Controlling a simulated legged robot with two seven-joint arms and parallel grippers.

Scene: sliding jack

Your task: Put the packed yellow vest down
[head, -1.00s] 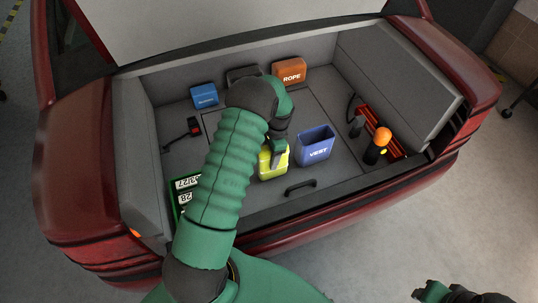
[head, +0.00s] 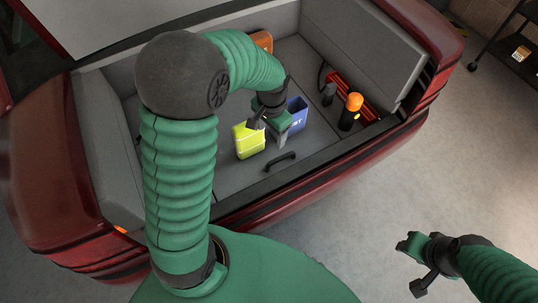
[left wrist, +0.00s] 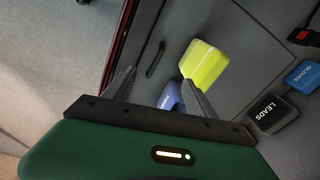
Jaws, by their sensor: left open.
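The packed yellow vest (head: 248,141) stands on the grey trunk floor, a small bright yellow block. It also shows in the left wrist view (left wrist: 204,64), just past one fingertip. My left gripper (head: 270,131) is open and empty, right of the yellow vest and in front of the blue vest pouch (head: 297,114). The pouch partly shows between the open fingers (left wrist: 160,76) in the left wrist view (left wrist: 169,97). My right gripper (head: 424,262) hangs outside the trunk at the lower right; its jaw state is unclear.
An orange-topped lamp (head: 351,109) and red gear (head: 352,94) stand at the trunk's right. A black floor handle (head: 280,161) lies in front. My left arm hides the trunk's left part. The left wrist view shows a LEADS pouch (left wrist: 272,117) and blue GLOVES pouch (left wrist: 304,76).

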